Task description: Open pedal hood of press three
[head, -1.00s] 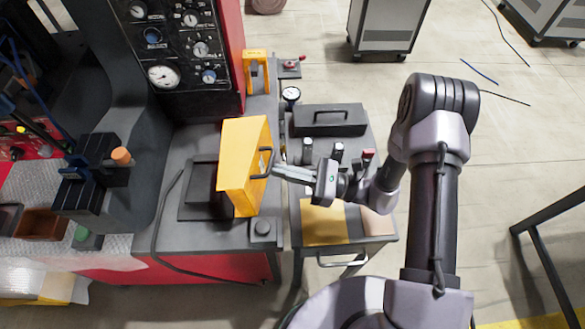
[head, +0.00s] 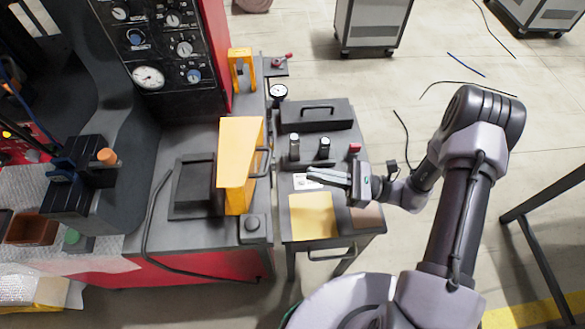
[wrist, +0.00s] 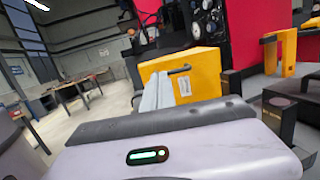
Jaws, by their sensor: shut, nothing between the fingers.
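The yellow pedal hood (head: 236,165) stands up on the grey bench of the press in the head view. A dark block on a flat plate (head: 193,186) lies uncovered to its left. The hood's dark handle (head: 264,161) is on its right side. In the wrist view, the hood (wrist: 200,75) shows ahead, with its handle (wrist: 180,69) near the upper edge. My gripper (head: 312,177) is to the right of the hood, apart from the handle, over the small side cart. Its fingers (wrist: 165,92) are shut and empty. The inside of the hood is hidden.
The side cart (head: 330,243) carries a black toolbox (head: 316,116), small dark cylinders (head: 294,148) and a yellow sheet (head: 313,215). A yellow bracket (head: 242,69) and a round dial (head: 278,91) are behind the hood. Open floor lies to the right.

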